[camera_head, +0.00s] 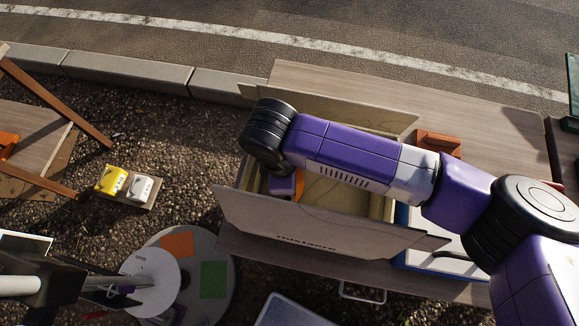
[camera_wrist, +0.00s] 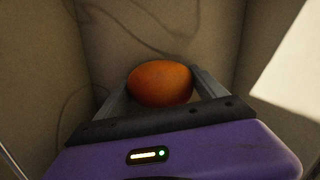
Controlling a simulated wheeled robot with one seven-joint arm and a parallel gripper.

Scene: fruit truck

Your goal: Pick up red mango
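A red-orange mango (camera_wrist: 160,83) is inside an open cardboard box (camera_head: 328,222), near its inner walls. In the wrist view my gripper (camera_wrist: 160,80) has its two fingers spread, one on each side of the mango. Their tips are at or very near its sides; I cannot tell whether they press on it. In the head view my gripper (camera_head: 285,185) reaches down into the left end of the box. My purple arm hides much of the box inside. An orange patch shows beside the gripper, perhaps part of the mango.
The box stands on a wooden table (camera_head: 480,110) with its flaps folded outward. A reddish-brown block (camera_head: 438,142) lies behind my arm. A blue-edged white container (camera_head: 440,262) is to the right. A small stand with yellow (camera_head: 111,180) and white (camera_head: 140,188) items is at left.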

